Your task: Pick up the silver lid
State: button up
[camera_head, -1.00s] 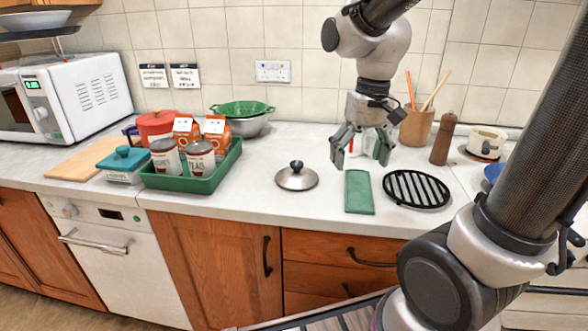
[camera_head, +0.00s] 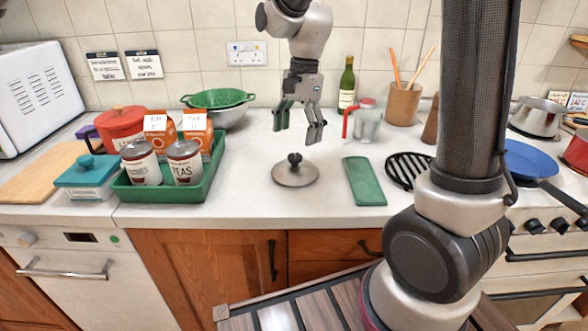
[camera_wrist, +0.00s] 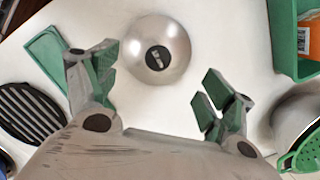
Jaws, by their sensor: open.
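The silver lid (camera_head: 296,174) lies flat on the white counter, with its dark knob upward. My gripper (camera_head: 299,132) is open and empty, pointing down above and a little behind the lid. In the wrist view the lid (camera_wrist: 156,47) shows whole, with its black knob in the middle, just beyond the space between my open fingertips (camera_wrist: 158,84). The fingers do not touch it. Nothing hides the lid in either view.
Left of the lid stands a green tray (camera_head: 160,194) with cans and cartons. Right of it lie a green cloth-like slab (camera_head: 364,181) and a black round grate (camera_head: 407,170). The counter around the lid is bare.

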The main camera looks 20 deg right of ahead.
aim_at(296, 156)
jog(key=f, duration=0.7)
jog(key=shift+s+a+f, duration=0.3)
jog(key=shift+s+a, duration=0.05)
jog(key=shift+a, duration=0.05)
jog(key=shift+c, duration=0.4)
jog(key=shift+s, duration=0.1)
jog(key=c, duration=1.3)
